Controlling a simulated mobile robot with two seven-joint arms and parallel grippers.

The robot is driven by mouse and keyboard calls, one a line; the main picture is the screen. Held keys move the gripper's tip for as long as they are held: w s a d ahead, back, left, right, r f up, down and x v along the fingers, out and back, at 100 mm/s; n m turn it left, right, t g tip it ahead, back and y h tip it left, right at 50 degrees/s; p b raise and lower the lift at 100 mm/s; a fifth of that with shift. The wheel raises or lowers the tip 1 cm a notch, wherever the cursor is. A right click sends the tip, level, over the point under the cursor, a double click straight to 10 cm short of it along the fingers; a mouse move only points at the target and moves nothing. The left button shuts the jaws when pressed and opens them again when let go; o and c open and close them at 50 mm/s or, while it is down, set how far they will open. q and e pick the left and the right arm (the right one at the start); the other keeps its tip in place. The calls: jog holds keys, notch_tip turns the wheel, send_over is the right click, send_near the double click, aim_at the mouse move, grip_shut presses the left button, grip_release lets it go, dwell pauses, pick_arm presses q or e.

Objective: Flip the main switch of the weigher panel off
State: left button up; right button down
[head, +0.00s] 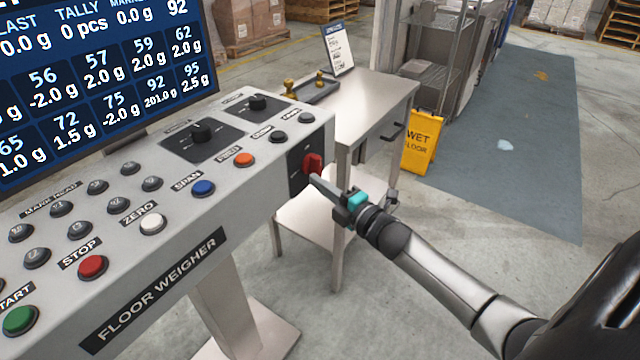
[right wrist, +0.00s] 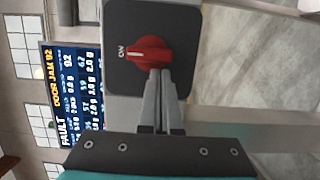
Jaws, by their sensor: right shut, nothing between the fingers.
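The weigher panel (head: 150,262) is a grey sloped console marked FLOOR WEIGHER, at the left in the head view. Its main switch (head: 313,163) is a red rotary knob on a dark plate on the panel's right end face. In the right wrist view the red switch (right wrist: 149,54) lies lengthwise across the picture, one end toward the ON label. My right gripper (head: 316,181) is shut and empty, its fingertips right at the knob. In the wrist view they meet the knob's lower edge; I cannot tell whether they press on it. My left gripper is out of view.
A steel table (head: 372,92) with a sign and a small tray stands behind the panel's end. A yellow wet-floor sign (head: 422,143) stands by a blue-grey mat (head: 500,130). The panel top holds several buttons and black knobs. Floor to the right is open.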

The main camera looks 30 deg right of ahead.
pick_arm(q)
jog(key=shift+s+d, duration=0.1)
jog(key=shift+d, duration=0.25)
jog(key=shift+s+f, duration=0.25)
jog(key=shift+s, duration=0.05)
